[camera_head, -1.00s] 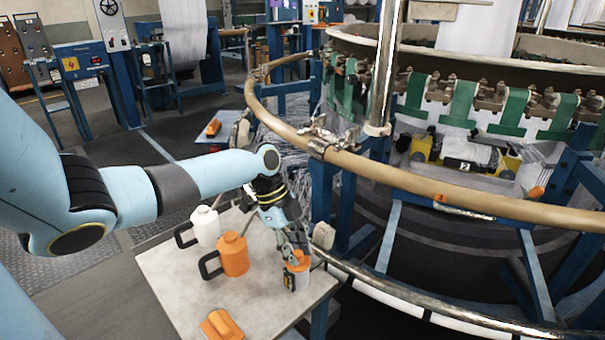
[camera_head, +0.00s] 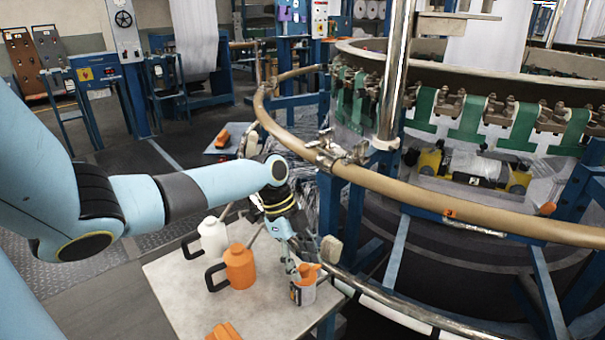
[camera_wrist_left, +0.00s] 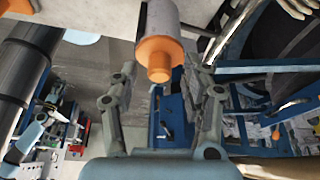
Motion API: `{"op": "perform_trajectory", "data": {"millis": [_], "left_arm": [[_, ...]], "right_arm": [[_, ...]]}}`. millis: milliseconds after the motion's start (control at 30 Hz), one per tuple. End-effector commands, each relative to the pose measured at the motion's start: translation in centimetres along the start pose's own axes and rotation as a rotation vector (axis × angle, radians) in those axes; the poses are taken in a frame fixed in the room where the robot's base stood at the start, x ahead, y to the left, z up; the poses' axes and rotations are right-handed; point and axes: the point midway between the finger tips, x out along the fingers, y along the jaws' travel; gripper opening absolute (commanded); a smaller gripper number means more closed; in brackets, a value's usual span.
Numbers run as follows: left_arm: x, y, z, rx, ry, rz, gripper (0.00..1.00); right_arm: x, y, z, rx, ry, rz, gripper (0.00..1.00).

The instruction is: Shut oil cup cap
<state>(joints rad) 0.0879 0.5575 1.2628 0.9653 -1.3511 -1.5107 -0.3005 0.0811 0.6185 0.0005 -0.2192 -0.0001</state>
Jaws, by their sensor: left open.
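The oil cup (camera_head: 303,292) is a small grey cup with a dark label, near the right edge of the small table (camera_head: 250,308). Its orange cap (camera_head: 308,271) sits at the top and looks tilted; I cannot tell how far it is open. My left gripper (camera_head: 293,267) is just above and left of the cup, pointing down. My right gripper is out of view.
An orange oil can (camera_head: 239,268) and a white one (camera_head: 213,240) stand left of the cup. An orange object (camera_head: 224,331) lies at the table's front. The loom's tan ring rail (camera_head: 440,208) and a metal rail (camera_head: 400,313) run close on the right.

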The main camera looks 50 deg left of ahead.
Motion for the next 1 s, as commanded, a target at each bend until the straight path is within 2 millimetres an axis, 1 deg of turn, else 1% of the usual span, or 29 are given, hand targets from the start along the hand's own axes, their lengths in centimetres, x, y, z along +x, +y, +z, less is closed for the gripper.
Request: {"op": "perform_trajectory", "data": {"millis": [167,300,400,500,600,700,1000], "left_arm": [[-3.2,0.0,0.2,0.004,-0.006,-0.002,0.47],[-6.5,-0.1,0.2,0.004,-0.007,-0.002,0.47],[-8.5,0.0,0.2,0.004,-0.007,-0.001,0.47],[-10.1,-0.1,0.2,0.003,-0.005,-0.001,0.47],[-11.0,0.0,0.1,0.001,-0.004,0.0,0.47],[-11.4,0.0,0.1,0.001,-0.002,0.0,0.47],[-11.5,0.0,0.0,0.001,-0.002,0.0,0.47]], "right_arm": [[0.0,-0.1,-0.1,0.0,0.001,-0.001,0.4],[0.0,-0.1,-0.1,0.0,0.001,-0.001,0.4],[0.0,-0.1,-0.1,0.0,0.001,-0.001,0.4],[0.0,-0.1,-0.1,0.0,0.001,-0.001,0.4],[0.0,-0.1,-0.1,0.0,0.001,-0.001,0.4],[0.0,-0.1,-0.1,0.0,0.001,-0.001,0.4],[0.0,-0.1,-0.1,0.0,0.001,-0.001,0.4]]}}
